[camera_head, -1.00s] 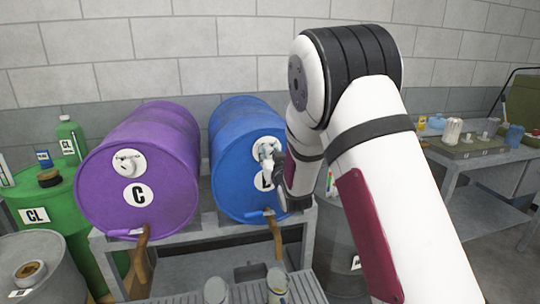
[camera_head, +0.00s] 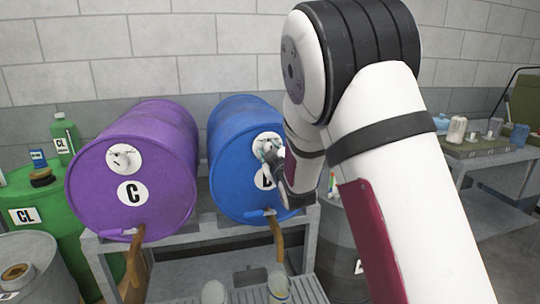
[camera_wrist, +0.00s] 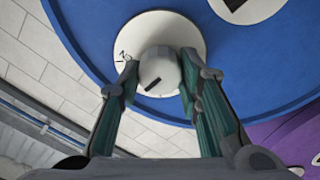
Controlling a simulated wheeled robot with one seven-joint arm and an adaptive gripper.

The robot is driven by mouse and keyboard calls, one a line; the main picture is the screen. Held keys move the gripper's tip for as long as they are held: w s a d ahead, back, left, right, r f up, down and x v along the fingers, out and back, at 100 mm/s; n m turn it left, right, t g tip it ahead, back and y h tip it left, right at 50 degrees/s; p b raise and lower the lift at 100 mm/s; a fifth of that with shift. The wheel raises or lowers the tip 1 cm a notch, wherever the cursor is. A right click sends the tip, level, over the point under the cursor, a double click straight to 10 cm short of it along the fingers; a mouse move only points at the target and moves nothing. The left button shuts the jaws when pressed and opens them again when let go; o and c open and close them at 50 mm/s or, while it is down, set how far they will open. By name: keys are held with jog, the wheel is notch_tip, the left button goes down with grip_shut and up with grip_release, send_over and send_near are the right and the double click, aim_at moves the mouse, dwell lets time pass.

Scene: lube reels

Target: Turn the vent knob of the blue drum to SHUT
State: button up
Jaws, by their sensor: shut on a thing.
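The blue drum (camera_head: 232,178) lies on its side on a rack, its round front facing me. Its white vent dial (camera_head: 266,139) sits high on that front and is partly covered by my gripper (camera_head: 268,157). In the wrist view the white round vent knob (camera_wrist: 159,72) stands out from the dial plate (camera_wrist: 190,28) on the blue drum face (camera_wrist: 275,65). My gripper (camera_wrist: 159,76) is shut on the knob, one finger on each side. The knob has a short dark slanted mark. Dark lettering at the plate's left edge is too small to read.
A purple drum (camera_head: 130,180) marked C lies left of the blue one with its own vent dial. Both drums have low taps over the grey rack (camera_head: 200,238). Green and grey drums stand at left. A side table (camera_head: 490,158) with small items stands at right.

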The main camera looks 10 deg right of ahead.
jog(key=shift+a+f+n+b, duration=0.1)
jog(key=shift+n+b, duration=0.45)
jog(key=shift+n, duration=1.75)
jog(key=shift+a+f+n+b, duration=0.1)
jog(key=shift+n+b, duration=0.45)
jog(key=shift+n, duration=1.75)
jog(key=o, duration=1.1)
jog(key=shift+o, duration=0.2)
jog(key=shift+d, duration=0.1)
jog(key=shift+s, duration=0.1)
jog(key=s, duration=1.2)
